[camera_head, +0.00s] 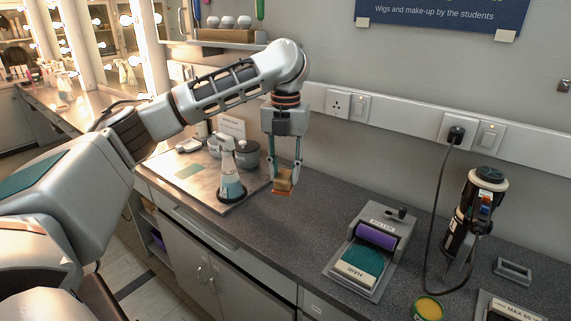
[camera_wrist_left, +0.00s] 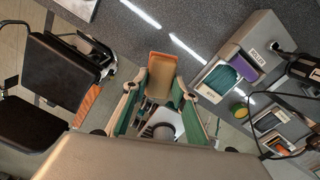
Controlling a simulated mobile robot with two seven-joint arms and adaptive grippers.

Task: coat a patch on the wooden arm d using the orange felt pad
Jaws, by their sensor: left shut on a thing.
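My left gripper (camera_head: 285,172) hangs downward over the grey counter. It is shut on the orange felt pad (camera_head: 283,189), a small block with a tan upper part and an orange underside. The pad is held near the counter just right of the board; I cannot tell whether it touches the counter. In the left wrist view the pad (camera_wrist_left: 162,68) shows as a tan and orange block between the teal fingers. I cannot make out wooden arm d in either view. My right gripper is not in view.
A spray bottle (camera_head: 231,178) and grey jars (camera_head: 247,154) stand on a board left of the gripper. A tray with a purple roller (camera_head: 376,236), an open tin (camera_head: 428,308) and a black corded device (camera_head: 463,215) are to the right. The counter between is clear.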

